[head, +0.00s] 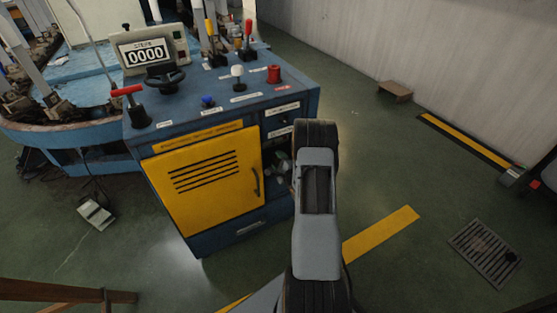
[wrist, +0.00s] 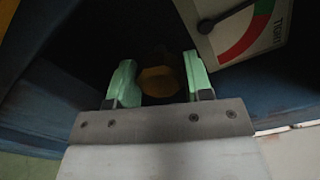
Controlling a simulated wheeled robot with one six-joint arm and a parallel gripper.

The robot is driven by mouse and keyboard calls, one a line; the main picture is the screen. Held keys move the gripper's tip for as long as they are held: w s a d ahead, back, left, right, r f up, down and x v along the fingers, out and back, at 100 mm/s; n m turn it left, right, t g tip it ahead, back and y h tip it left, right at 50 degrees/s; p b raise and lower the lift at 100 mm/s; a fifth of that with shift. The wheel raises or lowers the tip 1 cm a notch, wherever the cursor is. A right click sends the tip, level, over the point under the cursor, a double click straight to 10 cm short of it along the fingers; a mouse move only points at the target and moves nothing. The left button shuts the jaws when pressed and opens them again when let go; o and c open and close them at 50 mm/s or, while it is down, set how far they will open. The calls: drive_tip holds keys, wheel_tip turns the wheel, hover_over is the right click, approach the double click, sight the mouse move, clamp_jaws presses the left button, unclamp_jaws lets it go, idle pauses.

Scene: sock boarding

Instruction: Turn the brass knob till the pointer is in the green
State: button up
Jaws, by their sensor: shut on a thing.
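The brass knob (wrist: 160,80) is in the middle of the wrist view, dim and hexagonal in front. My gripper (wrist: 160,82) has its two green fingers on either side of it and is shut on it. The gauge (wrist: 243,30) at the upper right of the wrist view has a pale face with a red band and a green band (wrist: 264,6). Its black pointer (wrist: 228,15) slants up and right towards the green. Its tip is at the picture's top edge, so I cannot tell exactly where it stands. In the head view my arm hides gripper, knob and gauge.
The blue console (head: 220,115) has a yellow door (head: 205,180), a black handwheel (head: 165,77), a red T-handle (head: 133,105), levers and a display reading 0000 (head: 146,53). A floor grate (head: 484,252) lies at the right. The green floor right of the console is mostly clear.

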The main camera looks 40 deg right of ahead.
drive_tip(key=shift+m, duration=0.5)
drive_tip(key=o, duration=0.9)
drive_tip(key=s+p, duration=0.1)
drive_tip(key=s, duration=0.3)
drive_tip(key=s+a+p, duration=0.1)
drive_tip(key=s, duration=0.4)
drive_tip(key=s+p, duration=0.1)
drive_tip(key=s, duration=0.3)
drive_tip(key=shift+s+a, duration=0.4)
